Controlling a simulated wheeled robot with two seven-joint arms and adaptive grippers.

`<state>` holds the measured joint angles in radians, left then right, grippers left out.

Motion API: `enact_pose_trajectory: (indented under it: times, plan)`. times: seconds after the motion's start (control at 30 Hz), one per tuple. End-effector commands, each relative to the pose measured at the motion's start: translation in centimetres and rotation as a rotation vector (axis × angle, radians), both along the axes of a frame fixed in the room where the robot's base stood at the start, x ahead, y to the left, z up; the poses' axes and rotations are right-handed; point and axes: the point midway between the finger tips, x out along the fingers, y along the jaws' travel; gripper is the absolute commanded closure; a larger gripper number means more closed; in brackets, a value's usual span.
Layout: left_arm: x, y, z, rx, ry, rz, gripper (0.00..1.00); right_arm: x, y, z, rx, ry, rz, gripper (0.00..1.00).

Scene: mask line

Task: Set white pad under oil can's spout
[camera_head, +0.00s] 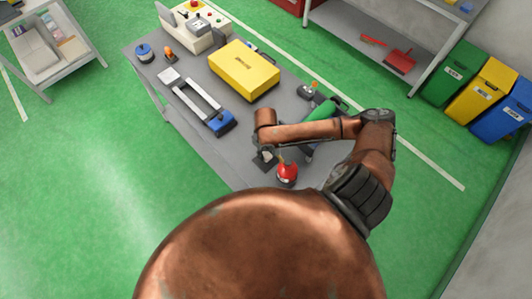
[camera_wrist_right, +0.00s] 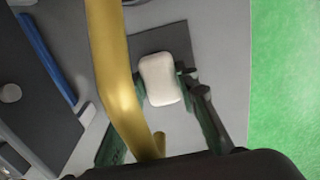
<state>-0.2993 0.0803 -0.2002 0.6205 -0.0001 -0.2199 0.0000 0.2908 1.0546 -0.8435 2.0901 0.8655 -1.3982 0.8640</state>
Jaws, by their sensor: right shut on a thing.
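The red oil can (camera_head: 287,174) stands near the front edge of the grey table, with its yellow spout at its top left. In the right wrist view the yellow spout (camera_wrist_right: 112,65) is large and close, passing in front of my left-hand finger. My right gripper (camera_head: 265,158) is beside the can, pointing down. In the right wrist view its fingers (camera_wrist_right: 162,85) are shut on the white pad (camera_wrist_right: 160,79), just right of the spout. The pad is over a dark square (camera_wrist_right: 165,38); I cannot tell whether it touches it. My left gripper is out of view.
A yellow case (camera_head: 244,70) lies mid-table, with a blue-ended tool frame (camera_head: 203,105) left of it. A green tool (camera_head: 322,111) lies behind my right forearm. Small items and a control box (camera_head: 190,25) are at the far end. Bare table lies left of the can.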

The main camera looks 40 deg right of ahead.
Motion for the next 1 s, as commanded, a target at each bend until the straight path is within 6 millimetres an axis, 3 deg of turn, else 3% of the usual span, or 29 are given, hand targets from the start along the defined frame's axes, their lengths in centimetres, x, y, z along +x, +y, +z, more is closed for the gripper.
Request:
enact_pose_trajectory:
  times: [0.07,0.1,0.3,0.67,0.77,1.0]
  plan:
    - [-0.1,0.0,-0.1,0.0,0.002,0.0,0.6,-1.2,0.0,-1.0,0.0,0.028,-0.001,0.88]
    - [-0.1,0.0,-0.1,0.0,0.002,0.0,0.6,-1.3,0.0,-1.0,-0.001,0.03,-0.001,0.69]
    - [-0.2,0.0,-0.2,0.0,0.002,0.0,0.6,-1.4,0.0,-1.2,0.0,0.033,-0.002,0.55]
    - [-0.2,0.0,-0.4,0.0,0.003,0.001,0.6,-1.4,-0.1,-0.9,-0.001,0.033,-0.002,0.54]
    - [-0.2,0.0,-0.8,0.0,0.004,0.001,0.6,-1.3,-0.1,0.1,-0.003,0.033,-0.001,0.54]
    - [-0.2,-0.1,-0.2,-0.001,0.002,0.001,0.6,-0.8,0.0,5.8,-0.003,0.021,0.001,0.54]
